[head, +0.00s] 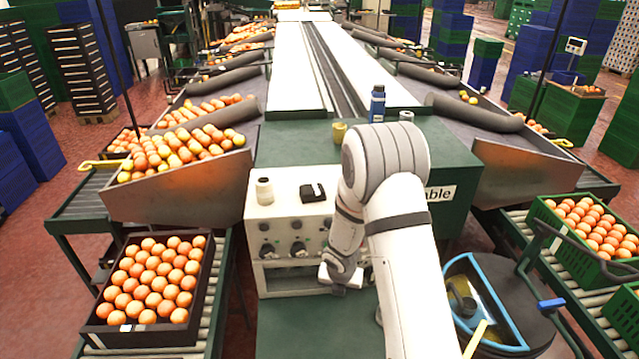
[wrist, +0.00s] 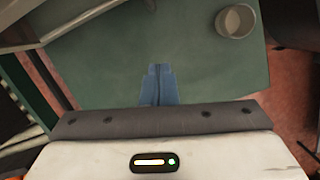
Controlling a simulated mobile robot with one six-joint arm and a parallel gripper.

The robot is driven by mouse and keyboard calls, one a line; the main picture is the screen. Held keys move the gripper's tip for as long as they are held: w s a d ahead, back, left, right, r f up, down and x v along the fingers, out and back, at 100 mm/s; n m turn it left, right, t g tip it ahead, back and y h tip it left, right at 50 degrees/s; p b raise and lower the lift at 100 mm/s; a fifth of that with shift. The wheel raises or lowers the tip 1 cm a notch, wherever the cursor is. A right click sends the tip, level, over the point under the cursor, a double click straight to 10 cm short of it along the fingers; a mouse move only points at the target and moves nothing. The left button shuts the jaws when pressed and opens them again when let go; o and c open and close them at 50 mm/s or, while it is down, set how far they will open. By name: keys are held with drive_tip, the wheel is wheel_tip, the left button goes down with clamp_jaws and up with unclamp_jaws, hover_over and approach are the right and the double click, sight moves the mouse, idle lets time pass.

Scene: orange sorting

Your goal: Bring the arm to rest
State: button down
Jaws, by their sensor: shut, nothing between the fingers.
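My arm reaches forward in the head view and bends back down in front of the grey-white control box (head: 290,215). My gripper shows in the wrist view (wrist: 159,72) as two blue fingers pressed together, with nothing between them. The fingers are over a green surface (wrist: 100,75) and their height above it is hard to judge. In the head view my wrist is low beside the box's right side, and the fingertips cannot be made out there.
A black crate of oranges (head: 150,290) stands at left, a green crate of oranges (head: 590,230) at right. A blue bottle (head: 377,104), a yellow cup (head: 339,132) and a white jar (head: 264,191) stand near my arm. A pale round cup (wrist: 236,22) is in the wrist view.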

drive_tip(key=s+d+r+m+h, duration=0.1)
drive_tip(key=s+d+r+m, duration=0.25)
drive_tip(key=r+m, duration=0.6)
drive_tip(key=s+d+r+m, duration=0.2)
drive_tip(key=s+r+m, duration=0.2)
drive_tip(key=r+m, duration=0.55)
drive_tip(key=s+r+m+y, duration=0.1)
drive_tip(key=s+r+m, duration=1.2)
drive_tip(key=s, duration=0.5)
drive_tip(key=shift+s+r+m+t+y, duration=0.2)
drive_tip(key=shift+r+m+t+y, duration=0.1)
drive_tip(key=shift+r+m+y, duration=0.15)
drive_tip(key=shift+d+f, duration=0.1)
